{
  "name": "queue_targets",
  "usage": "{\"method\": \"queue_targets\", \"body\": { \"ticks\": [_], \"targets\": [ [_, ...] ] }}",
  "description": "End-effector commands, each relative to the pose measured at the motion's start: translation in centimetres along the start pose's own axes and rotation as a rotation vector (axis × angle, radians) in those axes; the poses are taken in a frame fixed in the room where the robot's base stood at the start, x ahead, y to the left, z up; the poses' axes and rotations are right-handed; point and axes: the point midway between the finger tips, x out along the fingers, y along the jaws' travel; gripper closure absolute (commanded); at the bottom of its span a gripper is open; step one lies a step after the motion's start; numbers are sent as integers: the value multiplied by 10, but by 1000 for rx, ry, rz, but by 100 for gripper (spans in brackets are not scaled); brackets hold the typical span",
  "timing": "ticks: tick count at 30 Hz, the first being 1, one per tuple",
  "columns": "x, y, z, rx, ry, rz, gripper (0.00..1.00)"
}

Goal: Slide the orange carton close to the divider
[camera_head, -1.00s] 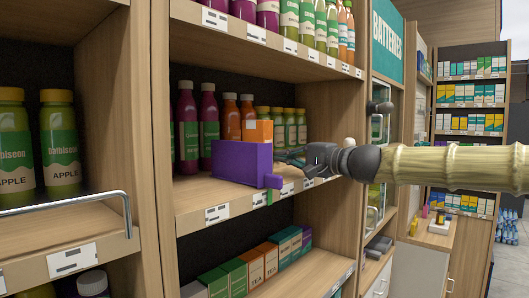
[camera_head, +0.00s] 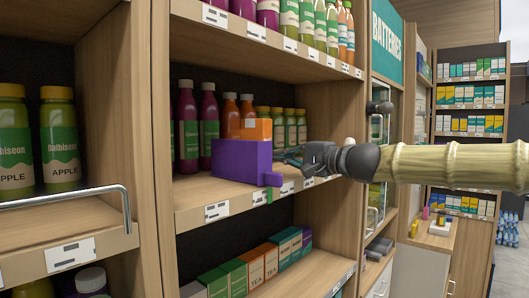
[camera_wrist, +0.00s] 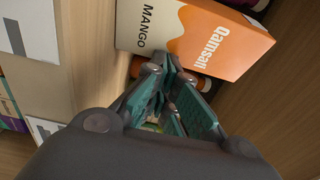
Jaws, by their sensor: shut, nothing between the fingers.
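The orange carton (camera_head: 257,129) stands on the middle shelf, its lower part hidden behind a purple panel (camera_head: 240,160) that looks like the divider. In the wrist view the carton (camera_wrist: 220,45) is orange and white, marked MANGO, and fills the top of the picture. My gripper (camera_head: 281,157) comes in from the right, at the right end of the purple panel. In the wrist view my gripper (camera_wrist: 168,62) is shut and empty, its fingertips at the carton's lower edge; I cannot tell whether they touch it.
Dark red bottles (camera_head: 188,130) and orange bottles (camera_head: 230,115) stand behind and left of the panel. Green bottles (camera_head: 290,127) stand behind my gripper. A wooden upright (camera_head: 340,120) bounds the shelf on the right. Price tags (camera_head: 217,211) line the front edge.

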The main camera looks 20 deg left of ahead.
Motion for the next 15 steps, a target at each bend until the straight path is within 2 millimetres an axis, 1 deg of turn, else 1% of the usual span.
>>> {"method": "queue_targets", "body": {
  "ticks": [15],
  "targets": [
    [0,0,8,-1,-1,-1,100]
  ]
}}
